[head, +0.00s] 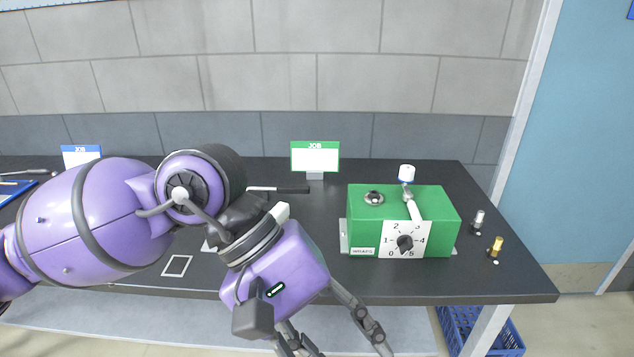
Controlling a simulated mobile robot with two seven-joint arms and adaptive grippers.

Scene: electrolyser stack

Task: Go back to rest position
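My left gripper (338,340) hangs at the lower middle of the head view, in front of the table's front edge. Its fingers are spread apart, with nothing seen between them. Their tips run to or past the bottom edge of the picture. My purple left arm crosses the left half of the view and hides part of the table. My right gripper is not in view.
A green JOB sign (315,157) stands behind. A blue crate (458,330) sits below.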

